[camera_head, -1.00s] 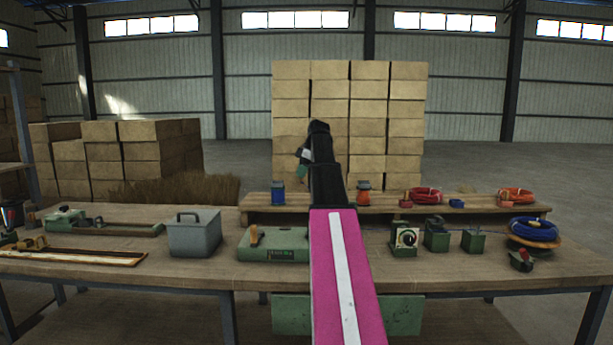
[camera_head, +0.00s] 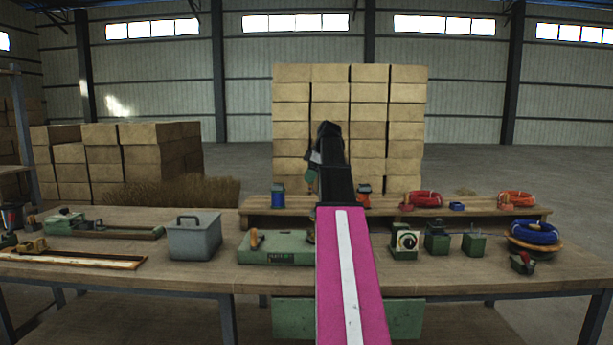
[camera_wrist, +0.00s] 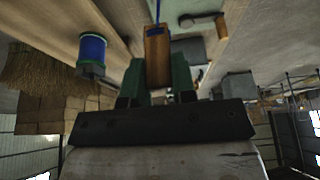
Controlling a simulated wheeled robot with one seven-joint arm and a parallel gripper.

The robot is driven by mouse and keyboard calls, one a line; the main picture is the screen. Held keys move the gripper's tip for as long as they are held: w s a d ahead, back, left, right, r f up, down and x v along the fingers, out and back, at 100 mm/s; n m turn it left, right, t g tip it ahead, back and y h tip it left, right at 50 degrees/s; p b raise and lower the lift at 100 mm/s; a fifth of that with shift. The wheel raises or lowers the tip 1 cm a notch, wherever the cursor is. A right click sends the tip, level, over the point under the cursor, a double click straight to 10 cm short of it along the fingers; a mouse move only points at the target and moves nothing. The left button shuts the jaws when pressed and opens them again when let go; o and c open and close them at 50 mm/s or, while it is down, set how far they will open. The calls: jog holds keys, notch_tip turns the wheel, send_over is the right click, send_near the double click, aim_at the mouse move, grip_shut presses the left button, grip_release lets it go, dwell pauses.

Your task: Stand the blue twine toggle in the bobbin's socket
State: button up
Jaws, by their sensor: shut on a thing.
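My gripper (camera_head: 311,178) is held up above the back of the bench, mostly hidden behind my arm in the head view. In the wrist view my gripper (camera_wrist: 157,75) is shut on a brown wooden toggle (camera_wrist: 157,48), with thin blue twine running up from it. A blue-wound bobbin (camera_head: 278,195) stands on the raised back shelf, left of my arm. It also shows in the wrist view (camera_wrist: 92,48), beside the held toggle and apart from it. I cannot make out a socket in it.
Red coils (camera_head: 424,199) lie farther right on the shelf (camera_head: 325,203). A green tray (camera_head: 284,252), grey box (camera_head: 194,238), green dial box (camera_head: 405,245) and blue twine coil (camera_head: 534,232) are on the bench.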

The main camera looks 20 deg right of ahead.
jog(key=s, duration=0.6)
jog(key=shift+s, duration=0.35)
jog(key=shift+f, duration=0.1)
jog(key=shift+w+d+f, duration=0.1)
jog(key=shift+d+f, duration=0.05)
jog(key=shift+f, duration=0.65)
jog(key=shift+w+d+f, duration=0.1)
jog(key=shift+f, duration=0.7)
jog(key=shift+f, duration=0.15)
jog(key=shift+f, duration=0.5)
jog(key=shift+f, duration=1.65)
